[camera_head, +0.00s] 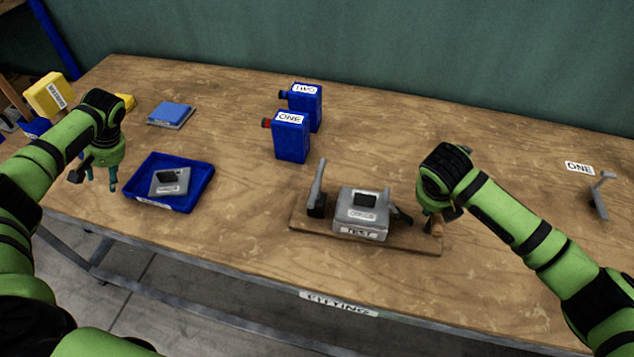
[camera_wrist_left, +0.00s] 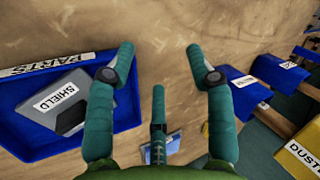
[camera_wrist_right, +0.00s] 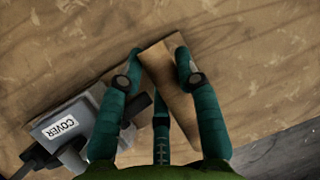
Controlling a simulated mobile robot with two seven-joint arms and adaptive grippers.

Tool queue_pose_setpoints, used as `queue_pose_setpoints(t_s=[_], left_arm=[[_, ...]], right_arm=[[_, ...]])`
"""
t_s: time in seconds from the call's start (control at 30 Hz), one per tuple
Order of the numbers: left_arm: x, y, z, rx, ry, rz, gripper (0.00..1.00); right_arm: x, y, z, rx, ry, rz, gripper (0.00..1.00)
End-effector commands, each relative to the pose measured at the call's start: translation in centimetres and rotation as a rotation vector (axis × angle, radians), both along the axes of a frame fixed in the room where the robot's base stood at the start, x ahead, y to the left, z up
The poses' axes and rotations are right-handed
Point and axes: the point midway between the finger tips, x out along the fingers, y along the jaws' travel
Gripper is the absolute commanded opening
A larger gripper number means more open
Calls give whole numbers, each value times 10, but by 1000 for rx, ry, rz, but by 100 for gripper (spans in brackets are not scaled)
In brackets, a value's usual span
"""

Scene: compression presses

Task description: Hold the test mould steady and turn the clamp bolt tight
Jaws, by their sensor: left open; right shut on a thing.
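The test mould (camera_head: 362,225) is a grey block labelled TEST, with a grey cover (camera_head: 364,204) on top, on a wooden board (camera_head: 405,241). A grey upright bar with a dark foot (camera_head: 316,190) stands at its left and a dark clamp part (camera_head: 401,215) at its right; I cannot tell which is the clamp bolt. My right gripper (camera_head: 437,215) is shut on a wooden piece (camera_wrist_right: 170,85) at the board's right end. The cover also shows in the right wrist view (camera_wrist_right: 62,127). My left gripper (camera_head: 101,186) is open and empty, left of the blue parts tray (camera_head: 205,188).
The tray holds a grey shield (camera_head: 169,181). Two blue containers (camera_head: 291,143) (camera_head: 313,100) stand behind the mould. A blue-topped block (camera_head: 171,113) lies behind the tray. A grey T-shaped tool (camera_head: 600,197) lies far right. The table between tray and board is clear.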

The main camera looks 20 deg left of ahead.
Motion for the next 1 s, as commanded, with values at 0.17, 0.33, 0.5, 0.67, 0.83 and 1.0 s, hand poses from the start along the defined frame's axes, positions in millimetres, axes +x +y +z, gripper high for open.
queue_pose_setpoints(t_s=[0.17, 0.33, 0.5, 0.67, 0.83, 1.0], left_arm=[[48, -80, -1, -133, -57, -49, 54], [83, -157, 9, -253, -92, -100, 54], [108, -236, 29, -367, -113, -164, 54], [121, -310, 55, -467, -120, -236, 54], [124, -385, 90, -558, -116, -328, 54], [116, -443, 121, -620, -102, -412, 54]], right_arm=[[0, 1, -1, 2, 1, 3, 0], [0, 1, -1, 2, 0, 3, 0], [0, 1, 0, 2, -1, 3, 0], [0, 1, 0, 2, -1, 2, 0], [0, 1, 0, 3, -2, 3, 0], [1, 1, 0, 3, -3, 2, 0]])
